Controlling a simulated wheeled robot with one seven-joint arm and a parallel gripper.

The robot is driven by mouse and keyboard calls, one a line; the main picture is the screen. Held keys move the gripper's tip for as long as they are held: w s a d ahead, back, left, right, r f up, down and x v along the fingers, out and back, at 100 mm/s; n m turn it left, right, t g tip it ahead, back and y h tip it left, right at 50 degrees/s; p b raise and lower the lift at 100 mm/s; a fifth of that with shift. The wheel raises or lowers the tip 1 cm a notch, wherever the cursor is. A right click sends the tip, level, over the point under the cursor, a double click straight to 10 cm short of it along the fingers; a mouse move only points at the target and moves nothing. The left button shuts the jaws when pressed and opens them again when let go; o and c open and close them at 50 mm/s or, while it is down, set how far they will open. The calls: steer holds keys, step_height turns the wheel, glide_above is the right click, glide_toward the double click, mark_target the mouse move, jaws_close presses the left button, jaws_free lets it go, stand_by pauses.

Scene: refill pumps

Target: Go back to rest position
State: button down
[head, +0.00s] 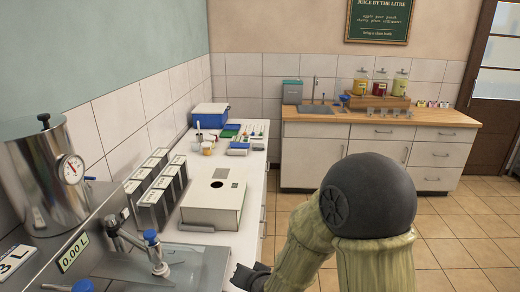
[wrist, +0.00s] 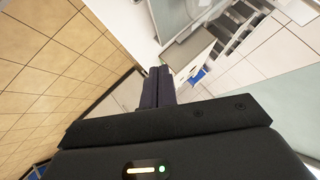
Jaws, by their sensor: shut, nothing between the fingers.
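My gripper (wrist: 158,88) shows in the wrist view with its two dark fingers together and nothing between them. In the head view the dark gripper (head: 250,277) is partly visible at the bottom, beside the front edge of the white counter (head: 225,240). My arm's large dark joint and pale green links fill the lower right of that view and hide part of the floor and back cabinets.
On the counter stand a white box with a round hole (head: 215,203), several grey slotted holders (head: 160,190), a steel tank (head: 40,175) with a dial, and a tap with a blue knob (head: 152,238). A wooden-topped back counter (head: 430,117) holds three coloured dispensers. Tiled floor (head: 450,250) is clear at right.

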steer(key=s+d+r+n+g+h, duration=0.1)
steer(key=s+d+g+h, duration=0.1)
steer(key=s+d, duration=0.4)
steer(key=s+d+r+n+g+h, duration=0.2)
steer(key=s+d+g, duration=0.2)
steer(key=d, duration=0.9)
steer(key=s, duration=0.2)
steer(key=shift+s+g+h, duration=0.3)
steer(key=shift+s+h, duration=0.05)
steer(key=shift+h, duration=0.05)
